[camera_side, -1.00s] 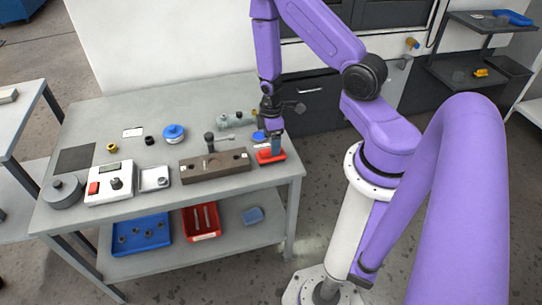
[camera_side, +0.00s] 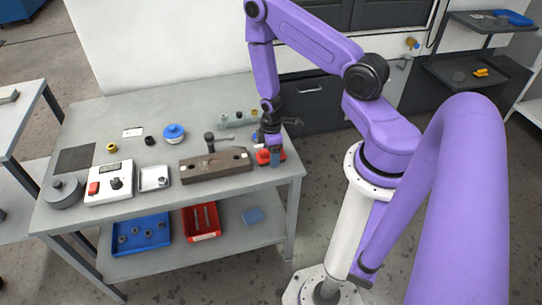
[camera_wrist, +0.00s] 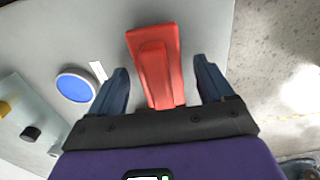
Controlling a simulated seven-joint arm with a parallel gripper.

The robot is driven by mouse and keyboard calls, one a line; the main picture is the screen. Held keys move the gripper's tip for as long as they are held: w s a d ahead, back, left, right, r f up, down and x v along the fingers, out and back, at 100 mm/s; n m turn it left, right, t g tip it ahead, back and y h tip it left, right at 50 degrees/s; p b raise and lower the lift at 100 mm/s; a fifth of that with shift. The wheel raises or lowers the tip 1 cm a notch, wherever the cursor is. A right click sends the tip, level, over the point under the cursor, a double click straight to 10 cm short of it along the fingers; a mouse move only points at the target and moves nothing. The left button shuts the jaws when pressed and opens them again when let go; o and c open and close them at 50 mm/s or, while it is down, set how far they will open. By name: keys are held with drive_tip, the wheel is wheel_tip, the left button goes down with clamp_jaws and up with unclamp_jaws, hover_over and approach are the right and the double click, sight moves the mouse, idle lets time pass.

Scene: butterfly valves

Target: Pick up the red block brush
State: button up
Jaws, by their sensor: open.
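The red block brush (camera_side: 263,157) lies on the right end of the grey workbench in the side view. My gripper (camera_side: 274,160) is down at the brush, partly hiding it. In the wrist view the brush (camera_wrist: 157,65) lies lengthwise between the two blue fingers of my gripper (camera_wrist: 160,80). The fingers are open, with a gap on each side of the brush. The near end of the brush is hidden behind the dark gripper body.
A brown block fixture (camera_side: 215,165) with a valve stands just left of the brush. A round blue-topped part (camera_wrist: 75,86) lies left of the fingers in the wrist view. The bench edge is close on the right. Several small parts and a white control box (camera_side: 109,183) stand farther left.

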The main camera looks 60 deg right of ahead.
drive_tip(key=c, duration=1.2)
drive_tip(key=shift+r, duration=0.15)
drive_tip(key=shift+r, duration=4.85)
